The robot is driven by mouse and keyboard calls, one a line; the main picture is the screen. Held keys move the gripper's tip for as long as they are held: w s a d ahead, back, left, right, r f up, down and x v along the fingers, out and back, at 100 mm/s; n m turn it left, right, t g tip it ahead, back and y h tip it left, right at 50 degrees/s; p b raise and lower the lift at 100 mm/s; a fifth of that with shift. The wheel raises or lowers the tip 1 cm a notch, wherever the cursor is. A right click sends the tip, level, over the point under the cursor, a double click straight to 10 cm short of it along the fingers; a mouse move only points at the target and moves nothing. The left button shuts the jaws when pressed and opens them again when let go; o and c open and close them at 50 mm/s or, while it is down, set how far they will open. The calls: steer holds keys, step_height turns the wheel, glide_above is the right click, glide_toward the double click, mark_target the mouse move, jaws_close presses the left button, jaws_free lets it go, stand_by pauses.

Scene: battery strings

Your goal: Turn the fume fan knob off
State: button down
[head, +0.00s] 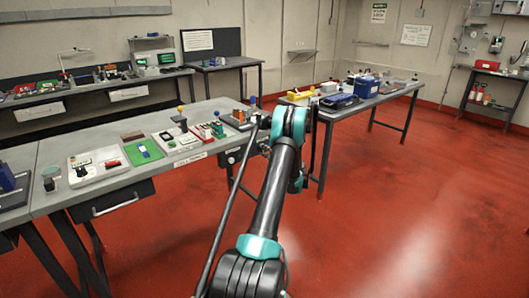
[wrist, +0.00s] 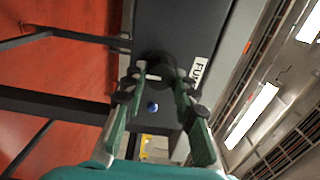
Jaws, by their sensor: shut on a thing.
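The black fume fan knob (wrist: 158,65) sits on a dark panel (wrist: 172,22) beside a white label whose visible letters read "FU". In the wrist view, my gripper (wrist: 160,80) has its two green fingers on either side of the knob, with the tips shut on it. The knob's pointer and setting cannot be made out. In the head view, the dark control box (head: 232,156) hangs under the front edge of the workbench, near its right end.
A small blue round part (wrist: 152,106) shows between my fingers. The grey workbench (head: 110,200) holds trays, a green mat (head: 143,151) and small parts. A second table (head: 392,94) stands behind my arm to the right. The red floor (head: 420,210) at right is clear.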

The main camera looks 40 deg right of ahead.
steer(key=c, duration=1.2)
jaws_free()
steer(key=shift+s, duration=0.1)
steer(key=s, duration=0.8)
steer(key=s+d, duration=0.1)
steer(key=s, duration=0.2)
steer(key=shift+s, duration=0.4)
